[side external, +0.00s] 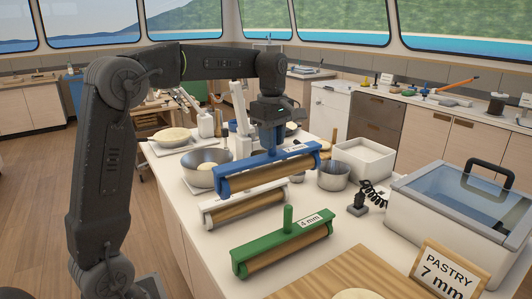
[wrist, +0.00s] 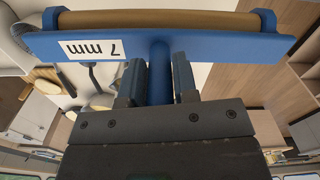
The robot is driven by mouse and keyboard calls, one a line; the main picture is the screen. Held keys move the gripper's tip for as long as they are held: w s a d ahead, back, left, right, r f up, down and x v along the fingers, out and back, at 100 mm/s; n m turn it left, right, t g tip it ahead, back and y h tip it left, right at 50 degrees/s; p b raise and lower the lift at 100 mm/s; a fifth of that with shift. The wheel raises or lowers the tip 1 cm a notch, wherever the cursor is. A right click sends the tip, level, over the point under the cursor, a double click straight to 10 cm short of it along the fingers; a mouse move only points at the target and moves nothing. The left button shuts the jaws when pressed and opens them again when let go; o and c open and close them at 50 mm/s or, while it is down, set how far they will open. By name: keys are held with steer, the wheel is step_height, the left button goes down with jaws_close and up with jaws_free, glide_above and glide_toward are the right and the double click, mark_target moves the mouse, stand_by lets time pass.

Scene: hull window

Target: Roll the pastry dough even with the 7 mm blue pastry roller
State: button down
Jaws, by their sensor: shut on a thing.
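My gripper (side external: 268,137) is shut on the upright handle of the blue pastry roller (side external: 268,164). The blue roller has a wooden cylinder under a blue frame and looks raised above the counter. In the wrist view the fingers (wrist: 157,82) stand on both sides of the blue handle, and the blue roller (wrist: 220,46) carries a "7 mm" label. Pale pastry dough (side external: 357,294) lies on a wooden board (side external: 395,277) at the bottom edge of the side view, mostly cut off. A sign (side external: 449,272) beside it reads "PASTRY 7 mm".
A white roller (side external: 214,215) and a green "4 mm" roller (side external: 262,249) stand on the white counter near the blue one. Metal bowls (side external: 207,158), a white bin (side external: 364,158), a corded device (side external: 359,205) and a large glass-lidded box (side external: 440,235) stand around them.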

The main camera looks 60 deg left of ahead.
steer(key=w+d, duration=0.2)
steer(key=d, duration=0.8)
steer(key=w+d, duration=0.2)
steer(key=d, duration=0.9)
steer(key=s+d, duration=0.2)
steer(key=d, duration=0.7)
steer(key=s+d, duration=0.3)
steer(key=d, duration=0.6)
step_height(320, 180, down, 8)
steer(key=shift+d, duration=0.2)
steer(key=a+f, duration=0.3)
steer(key=a, duration=0.7)
steer(key=shift+f, duration=0.4)
